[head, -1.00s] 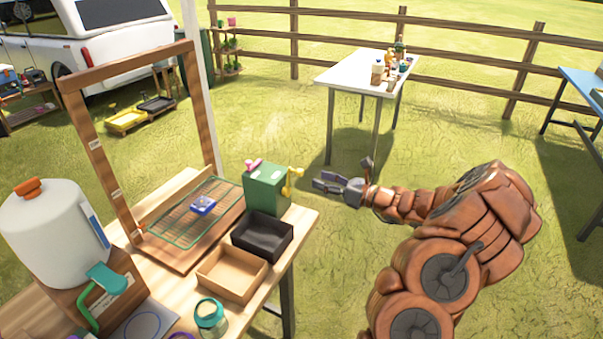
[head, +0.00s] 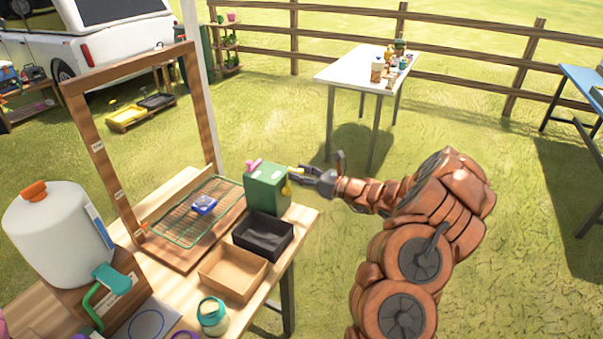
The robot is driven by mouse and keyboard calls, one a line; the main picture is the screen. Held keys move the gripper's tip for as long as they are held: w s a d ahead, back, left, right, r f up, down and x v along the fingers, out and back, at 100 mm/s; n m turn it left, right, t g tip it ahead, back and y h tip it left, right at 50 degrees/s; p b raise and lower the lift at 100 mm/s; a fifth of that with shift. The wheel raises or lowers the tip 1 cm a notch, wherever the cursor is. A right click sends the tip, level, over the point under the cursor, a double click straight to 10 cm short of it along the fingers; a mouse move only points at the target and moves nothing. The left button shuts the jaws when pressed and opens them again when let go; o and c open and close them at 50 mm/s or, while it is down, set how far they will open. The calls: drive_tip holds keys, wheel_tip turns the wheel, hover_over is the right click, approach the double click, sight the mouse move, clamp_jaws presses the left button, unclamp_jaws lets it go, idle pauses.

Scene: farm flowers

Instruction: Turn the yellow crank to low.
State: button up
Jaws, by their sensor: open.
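The yellow crank (head: 286,188) is on the right side of a green box (head: 266,188) with a pink knob on top. The box stands at the far right corner of the wooden table. My gripper (head: 318,167) is open, just right of the crank, with one finger reaching left toward it. That finger partly overlaps the crank's upper part, and I cannot tell whether they touch. Any low mark on the box is too small to read.
A black tray (head: 288,238) and a tan tray (head: 258,290) lie in front of the green box. A wooden frame (head: 75,92) stands over a wire rack with a blue item (head: 205,204). A white jug (head: 52,235) is at the left.

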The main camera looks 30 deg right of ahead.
drive_tip(key=shift+c, duration=0.4)
clamp_jaws()
drive_tip(key=shift+f+b, duration=0.1)
drive_tip(key=shift+b, duration=0.35)
